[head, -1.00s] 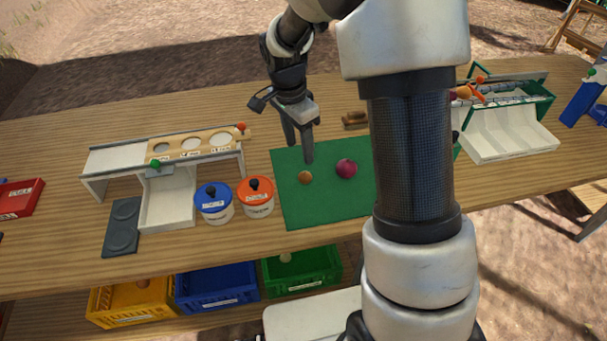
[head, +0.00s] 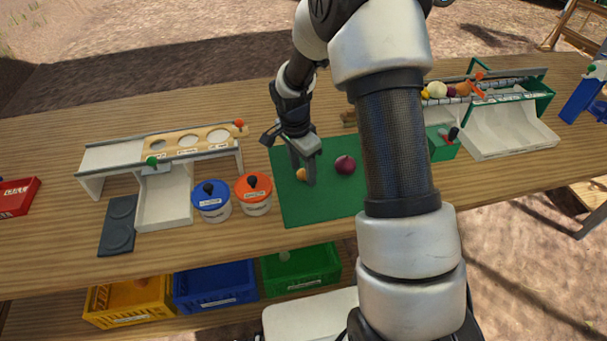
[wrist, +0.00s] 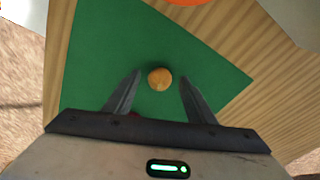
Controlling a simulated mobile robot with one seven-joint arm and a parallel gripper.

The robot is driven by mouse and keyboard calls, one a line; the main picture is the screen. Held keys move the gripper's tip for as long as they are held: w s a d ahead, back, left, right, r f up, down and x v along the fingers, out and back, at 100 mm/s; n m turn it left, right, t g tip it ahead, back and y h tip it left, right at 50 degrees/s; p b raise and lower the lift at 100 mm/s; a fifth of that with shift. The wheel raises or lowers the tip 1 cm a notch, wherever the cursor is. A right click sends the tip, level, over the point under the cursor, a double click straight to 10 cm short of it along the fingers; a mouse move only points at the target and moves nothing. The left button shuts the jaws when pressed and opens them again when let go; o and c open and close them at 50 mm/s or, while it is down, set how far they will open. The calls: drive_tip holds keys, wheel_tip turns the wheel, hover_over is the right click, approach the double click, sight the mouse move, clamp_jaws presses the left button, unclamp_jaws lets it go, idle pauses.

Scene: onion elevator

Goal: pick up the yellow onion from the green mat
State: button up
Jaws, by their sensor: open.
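The yellow onion (head: 301,174) lies on the green mat (head: 296,209), partly hidden behind a finger in the head view. In the wrist view the onion (wrist: 160,78) shows between and a little beyond the two fingertips. My gripper (head: 303,176) is open and empty, pointing down over the mat close to the onion; its two fingers (wrist: 159,82) stand apart on either side of the onion in the wrist view. I cannot tell whether a finger touches it. A red onion (head: 345,165) lies on the mat just right of my gripper.
A blue-lidded jar (head: 212,202) and an orange-lidded jar (head: 254,194) stand left of the mat. A sizing rack with holes (head: 165,150) is further left. A white chute (head: 512,130) stands at right. Yellow, blue and green crates (head: 300,272) sit below the table.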

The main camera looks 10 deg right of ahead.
drive_tip(key=c, duration=1.1)
